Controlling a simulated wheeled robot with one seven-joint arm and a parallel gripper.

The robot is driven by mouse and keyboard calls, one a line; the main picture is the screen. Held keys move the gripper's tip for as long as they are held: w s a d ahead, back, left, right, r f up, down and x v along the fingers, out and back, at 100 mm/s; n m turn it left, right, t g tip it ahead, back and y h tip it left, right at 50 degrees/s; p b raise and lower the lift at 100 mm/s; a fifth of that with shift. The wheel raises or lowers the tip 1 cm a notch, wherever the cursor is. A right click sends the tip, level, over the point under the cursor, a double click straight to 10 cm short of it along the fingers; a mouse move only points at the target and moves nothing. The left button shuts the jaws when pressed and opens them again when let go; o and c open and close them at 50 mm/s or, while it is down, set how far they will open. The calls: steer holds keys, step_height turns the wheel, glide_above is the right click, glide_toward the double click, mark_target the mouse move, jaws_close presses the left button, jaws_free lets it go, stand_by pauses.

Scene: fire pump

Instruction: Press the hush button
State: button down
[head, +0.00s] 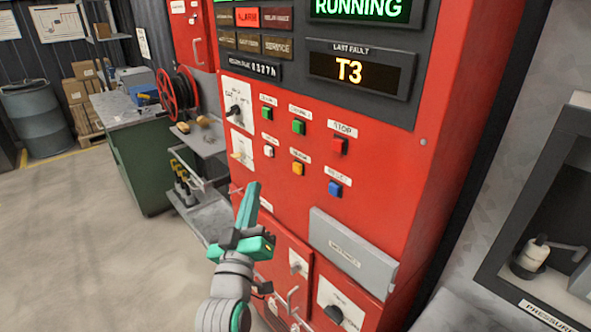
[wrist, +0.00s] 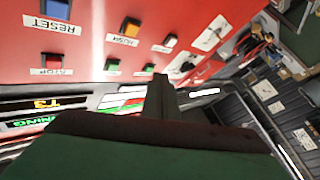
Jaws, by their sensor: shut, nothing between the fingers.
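The hush button is the orange button (head: 298,168) on the red panel, in the lower row between a white button (head: 268,152) and the blue reset button (head: 334,188). Its small label sits above it and is hard to read in the head view. The orange button also shows in the upside-down wrist view (wrist: 130,26), with the blue button (wrist: 57,8) to its left and the white button (wrist: 170,40) to its right. My gripper (head: 253,188) is shut and empty, pointing up, below and left of the orange button and apart from it. Its fingers (wrist: 161,82) also show in the wrist view.
Two green buttons (head: 298,127) and a red stop button (head: 338,146) are in the row above. A grey box (head: 352,252) juts out below the buttons. Rotary switches (head: 236,112) are at the left. A green cabinet (head: 140,160) stands further left; open floor lies before it.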

steer(key=shift+d, duration=0.1)
stand_by(0.3)
steer(key=w+d, duration=0.5)
steer(key=d, duration=0.2)
stand_by(0.3)
steer(key=shift+w, duration=0.1)
stand_by(1.9)
steer(key=shift+w+d, duration=0.25)
steer(key=shift+d, duration=0.1)
steer(key=shift+w+d, duration=0.3)
steer(key=shift+d, duration=0.1)
stand_by(0.9)
steer(key=shift+s+a, duration=0.1)
stand_by(0.3)
steer(key=shift+s+a, duration=0.45)
steer(key=shift+a, duration=0.2)
steer(key=shift+s+a, duration=0.75)
steer(key=shift+a, duration=0.25)
steer(key=shift+s+a, duration=0.75)
steer(key=shift+a, duration=0.25)
